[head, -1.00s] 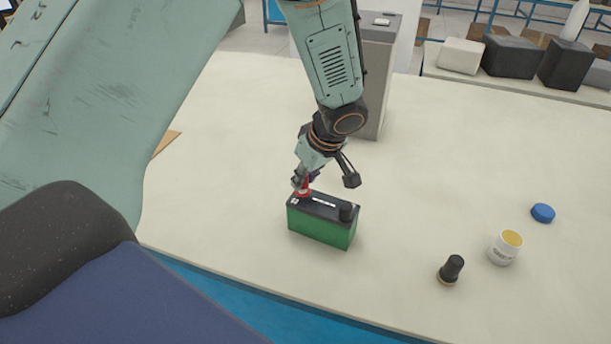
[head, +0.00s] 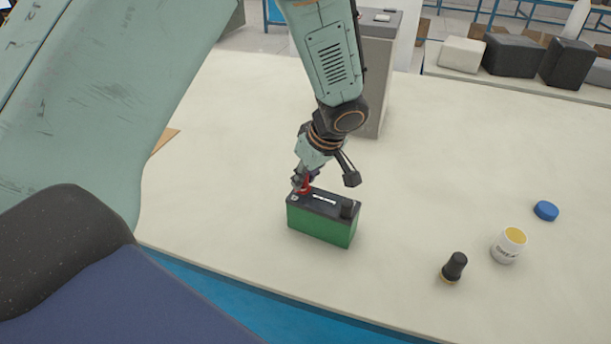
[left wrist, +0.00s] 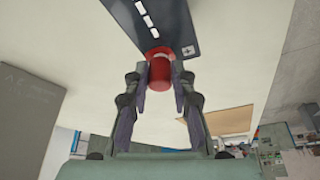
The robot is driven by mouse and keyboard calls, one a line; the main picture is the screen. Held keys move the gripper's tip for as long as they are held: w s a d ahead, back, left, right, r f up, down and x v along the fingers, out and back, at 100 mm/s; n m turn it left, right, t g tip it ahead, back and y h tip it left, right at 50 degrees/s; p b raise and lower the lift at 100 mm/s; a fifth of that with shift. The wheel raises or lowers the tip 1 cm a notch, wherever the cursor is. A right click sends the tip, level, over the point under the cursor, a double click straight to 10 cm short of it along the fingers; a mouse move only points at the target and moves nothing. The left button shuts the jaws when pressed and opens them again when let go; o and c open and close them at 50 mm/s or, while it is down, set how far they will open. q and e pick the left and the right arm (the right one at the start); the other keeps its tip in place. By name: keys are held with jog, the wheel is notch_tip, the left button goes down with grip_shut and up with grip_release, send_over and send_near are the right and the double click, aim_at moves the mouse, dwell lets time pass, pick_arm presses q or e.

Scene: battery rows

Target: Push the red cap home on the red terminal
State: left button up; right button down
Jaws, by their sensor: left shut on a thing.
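A green battery (head: 320,223) with a black top stands upright on the pale table. My left gripper (head: 302,184) is over the left end of its top, shut on the red cap (head: 307,186). In the left wrist view the red cap (left wrist: 159,73) sits between the two fingers of my left gripper (left wrist: 160,88), at the edge of the battery's black top (left wrist: 155,20). The red terminal is hidden under the cap, so I cannot tell how far down the cap sits. A black cap or post (head: 347,209) stands at the right end of the battery. My right gripper is not in view.
On the table (head: 220,150) at the right are a black-handled brush or stopper (head: 455,266), an open white jar (head: 508,247) with yellow contents and a blue lid (head: 546,211). A grey block (head: 376,75) stands behind my left arm. The table around the battery is clear.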

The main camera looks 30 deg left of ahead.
pick_arm(q)
jog(key=shift+f+b, duration=0.4)
jog(key=shift+b, duration=0.1)
dwell(1.0)
jog(key=o, duration=0.8)
jog(key=o, duration=0.5)
jog(key=shift+r, duration=0.1)
jog(key=shift+r+p, duration=2)
jog(key=shift+r, duration=1.45)
